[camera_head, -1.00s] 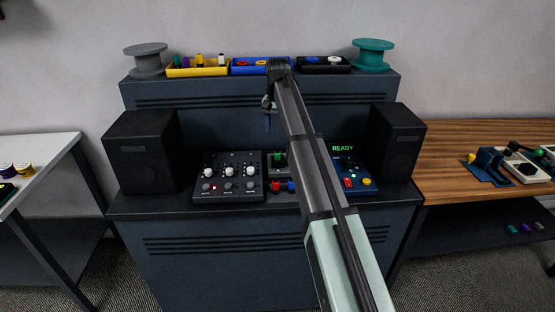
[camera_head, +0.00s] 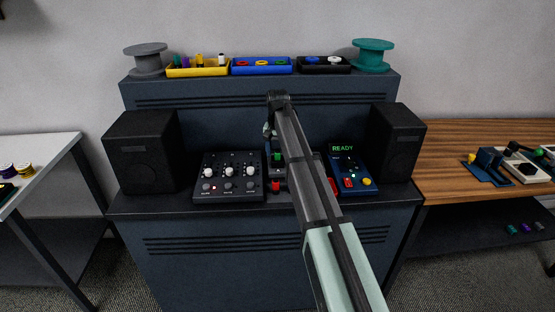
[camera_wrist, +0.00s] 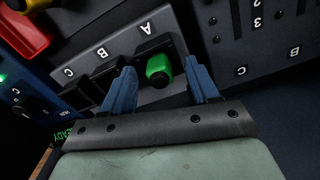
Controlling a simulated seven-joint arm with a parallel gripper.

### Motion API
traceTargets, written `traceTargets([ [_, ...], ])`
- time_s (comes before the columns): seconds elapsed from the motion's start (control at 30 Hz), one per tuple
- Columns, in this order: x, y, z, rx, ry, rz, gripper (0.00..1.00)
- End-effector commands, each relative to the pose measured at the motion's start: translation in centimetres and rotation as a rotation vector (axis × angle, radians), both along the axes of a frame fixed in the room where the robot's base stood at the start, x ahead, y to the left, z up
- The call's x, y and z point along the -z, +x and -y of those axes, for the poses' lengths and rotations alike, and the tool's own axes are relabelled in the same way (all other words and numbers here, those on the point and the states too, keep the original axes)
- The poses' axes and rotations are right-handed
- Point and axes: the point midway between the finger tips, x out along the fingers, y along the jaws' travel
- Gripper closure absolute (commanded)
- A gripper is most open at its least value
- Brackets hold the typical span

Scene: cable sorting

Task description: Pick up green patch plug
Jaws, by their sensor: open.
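The green patch plug (camera_wrist: 159,68) stands in the slot marked A of a grey panel (camera_wrist: 137,47) in the wrist view. It also shows as a small green spot in the head view (camera_head: 277,155). My gripper (camera_wrist: 163,85) is open, with one blue finger on each side of the green plug in the picture. I see no contact between the fingers and the plug, and the gap in height is hard to judge. In the head view my arm hides part of the panel.
Slots B and C (camera_wrist: 82,90) lie beside the plug's slot. A red plug (camera_head: 276,187) is in front of the panel. Coloured trays (camera_head: 262,70) line the upper shelf.

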Motion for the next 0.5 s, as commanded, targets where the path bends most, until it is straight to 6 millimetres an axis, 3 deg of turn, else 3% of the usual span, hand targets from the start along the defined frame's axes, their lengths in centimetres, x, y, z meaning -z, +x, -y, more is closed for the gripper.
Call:
traceTargets([
  [0.13,-0.05,0.02,0.0,0.0,0.0,0.0,0.4],
  [0.5,-0.07,0.01,-0.01,0.0,0.0,0.0,0.76],
])
